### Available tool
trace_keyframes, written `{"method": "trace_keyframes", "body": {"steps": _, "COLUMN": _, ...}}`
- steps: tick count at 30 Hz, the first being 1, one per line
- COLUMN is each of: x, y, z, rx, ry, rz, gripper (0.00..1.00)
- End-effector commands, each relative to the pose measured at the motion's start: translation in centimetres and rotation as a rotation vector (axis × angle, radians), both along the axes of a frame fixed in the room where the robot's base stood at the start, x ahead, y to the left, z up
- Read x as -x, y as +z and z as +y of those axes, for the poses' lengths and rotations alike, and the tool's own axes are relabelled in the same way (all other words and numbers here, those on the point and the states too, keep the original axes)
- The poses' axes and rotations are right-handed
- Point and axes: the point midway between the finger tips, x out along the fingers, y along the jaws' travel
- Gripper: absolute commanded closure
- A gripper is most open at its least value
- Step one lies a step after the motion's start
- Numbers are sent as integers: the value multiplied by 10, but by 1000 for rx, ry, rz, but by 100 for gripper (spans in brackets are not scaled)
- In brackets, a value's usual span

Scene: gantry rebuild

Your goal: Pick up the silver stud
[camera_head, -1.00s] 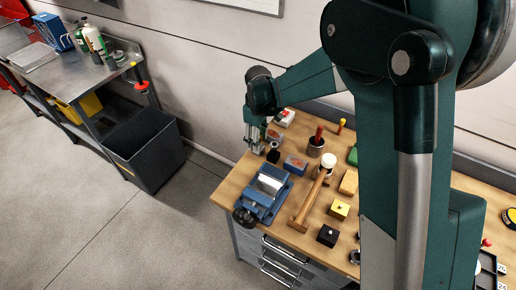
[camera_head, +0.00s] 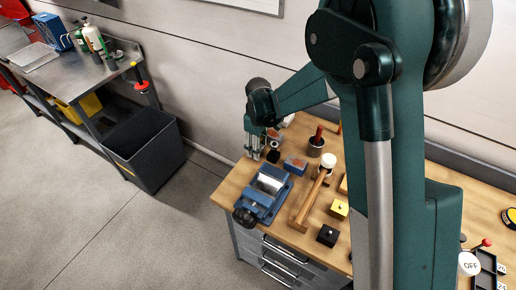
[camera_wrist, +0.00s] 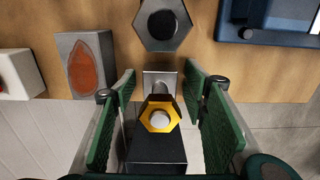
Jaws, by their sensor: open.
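In the wrist view, a silver round-ended stud (camera_wrist: 160,119) with a yellow hexagonal collar (camera_wrist: 147,114) shows between my fingers. A dark shaft and a silver square piece (camera_wrist: 161,82) are in line behind it, and a black block (camera_wrist: 158,158) shows below. I cannot tell which of these are joined. My gripper (camera_wrist: 160,100) is open, with its green pads on either side of the stud and visible gaps to both. In the head view, my gripper (camera_head: 255,156) points down at the bench's left back corner; the stud cannot be made out there.
On the wooden bench (camera_head: 233,188) near my gripper are a dark hexagonal piece (camera_wrist: 163,22), a box with an orange oval (camera_wrist: 86,66) and a blue vise (camera_head: 264,193).

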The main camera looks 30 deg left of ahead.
Motion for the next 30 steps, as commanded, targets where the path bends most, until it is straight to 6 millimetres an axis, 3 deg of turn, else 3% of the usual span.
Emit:
{"method": "trace_keyframes", "body": {"steps": 1, "x": 0, "y": 0, "z": 0, "rx": 0, "ry": 0, "rz": 0, "gripper": 56}}
{"method": "trace_keyframes", "body": {"steps": 10, "x": 0, "y": 0, "z": 0, "rx": 0, "ry": 0, "rz": 0, "gripper": 93}}
{"method": "trace_keyframes", "body": {"steps": 22, "x": 0, "y": 5, "z": 0, "rx": 0, "ry": 0, "rz": 0, "gripper": 93}}
{"method": "trace_keyframes", "body": {"steps": 30, "x": 0, "y": 29, "z": 0, "rx": 0, "ry": 0, "rz": 0, "gripper": 93}}
